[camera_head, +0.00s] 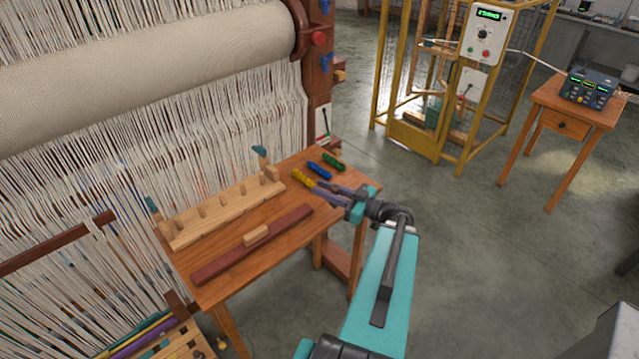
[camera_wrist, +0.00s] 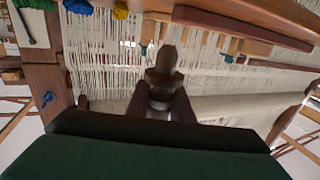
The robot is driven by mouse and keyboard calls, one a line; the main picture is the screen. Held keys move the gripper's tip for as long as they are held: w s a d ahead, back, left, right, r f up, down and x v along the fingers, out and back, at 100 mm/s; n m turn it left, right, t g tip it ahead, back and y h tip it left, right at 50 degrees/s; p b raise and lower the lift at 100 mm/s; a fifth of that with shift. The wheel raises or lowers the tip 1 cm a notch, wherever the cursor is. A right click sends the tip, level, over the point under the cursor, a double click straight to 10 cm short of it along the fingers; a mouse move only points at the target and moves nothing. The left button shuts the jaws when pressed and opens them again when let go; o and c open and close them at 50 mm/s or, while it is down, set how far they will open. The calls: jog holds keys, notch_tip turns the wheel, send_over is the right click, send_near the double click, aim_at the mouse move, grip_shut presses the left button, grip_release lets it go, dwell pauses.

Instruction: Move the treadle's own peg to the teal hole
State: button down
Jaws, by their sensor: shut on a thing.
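My gripper (camera_head: 323,187) is over the right end of the wooden table, close to the yellow skein. In the wrist view my gripper (camera_wrist: 164,100) is shut on a brown, round-ended piece (camera_wrist: 166,62), which looks like a peg; the fingers hide its lower part. Coloured treadle bars, teal, yellow and purple (camera_head: 148,338), lie low at the loom's bottom left. Beside them is a pale wooden part with dark holes (camera_head: 182,346), cut off by the picture's edge. I cannot tell which hole is teal.
The table (camera_head: 225,287) bears a pegged rack (camera_head: 228,211), a dark red bar (camera_head: 222,262), a small block (camera_head: 255,235) and yellow, blue (camera_head: 319,171) and green skeins (camera_head: 334,162). Loom threads rise behind. A yellow cage (camera_head: 412,140) and side table (camera_head: 580,104) stand right; floor between is clear.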

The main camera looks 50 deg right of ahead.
jog(key=shift+w+d+f+b, duration=0.25)
jog(key=shift+w+d+b, duration=0.25)
jog(key=shift+b, duration=2.9)
jog(key=b, duration=0.8)
jog(key=shift+w, duration=0.4)
jog(key=shift+w+d+f+p, duration=0.1)
jog(key=shift+w+d, duration=0.75)
jog(key=shift+w, duration=0.2)
jog(key=shift+w+d+f+p, duration=0.1)
jog(key=shift+w+d+p, duration=0.05)
jog(key=shift+w+d, duration=0.8)
jog(key=shift+w+d+f+p, duration=0.1)
jog(key=shift+w+d, duration=0.65)
jog(key=shift+w, duration=0.4)
jog(key=shift+f, duration=1.7)
jog(key=shift+f, duration=0.1)
